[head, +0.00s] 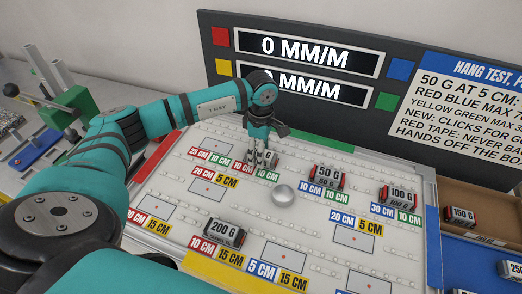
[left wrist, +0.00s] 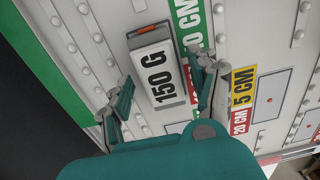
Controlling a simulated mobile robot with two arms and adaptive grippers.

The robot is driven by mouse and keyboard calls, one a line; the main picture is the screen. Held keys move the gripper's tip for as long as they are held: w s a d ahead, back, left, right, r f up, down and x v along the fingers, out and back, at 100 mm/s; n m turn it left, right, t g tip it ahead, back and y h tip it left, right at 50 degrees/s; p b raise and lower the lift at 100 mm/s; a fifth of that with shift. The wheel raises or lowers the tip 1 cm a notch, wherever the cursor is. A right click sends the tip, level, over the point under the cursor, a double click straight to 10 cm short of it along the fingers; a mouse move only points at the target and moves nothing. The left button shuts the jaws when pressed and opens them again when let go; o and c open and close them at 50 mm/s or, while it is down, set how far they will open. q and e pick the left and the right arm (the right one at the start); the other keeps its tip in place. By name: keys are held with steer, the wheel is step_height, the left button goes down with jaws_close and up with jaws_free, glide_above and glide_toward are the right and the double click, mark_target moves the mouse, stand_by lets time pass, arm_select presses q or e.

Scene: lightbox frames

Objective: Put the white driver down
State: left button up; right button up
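A white-faced block marked 150 G (left wrist: 157,72), dark at one end with a red edge, lies on the board by a green label in the left wrist view. No other thing in view is clearly a white driver. My left gripper (left wrist: 162,92) is open, its fingers on either side of this block with a small gap at each side. In the head view my left gripper (head: 262,160) is low over the upper left of the white board (head: 305,238), and the block there is partly hidden by the fingers. My right gripper is not in view.
Blocks marked 50 G (head: 327,177), 100 G (head: 398,196) and 200 G (head: 225,232) sit on the board. A silver dome (head: 283,195) stands mid-board. Another 150 G block (head: 460,216) sits in a side tray. A dark display panel (head: 320,55) rises behind. Several outlined spaces are empty.

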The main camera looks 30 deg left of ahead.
arm_select(q)
steer(key=shift+r+p, duration=0.75)
step_height(320, 180, up, 12)
steer(key=b, duration=0.4)
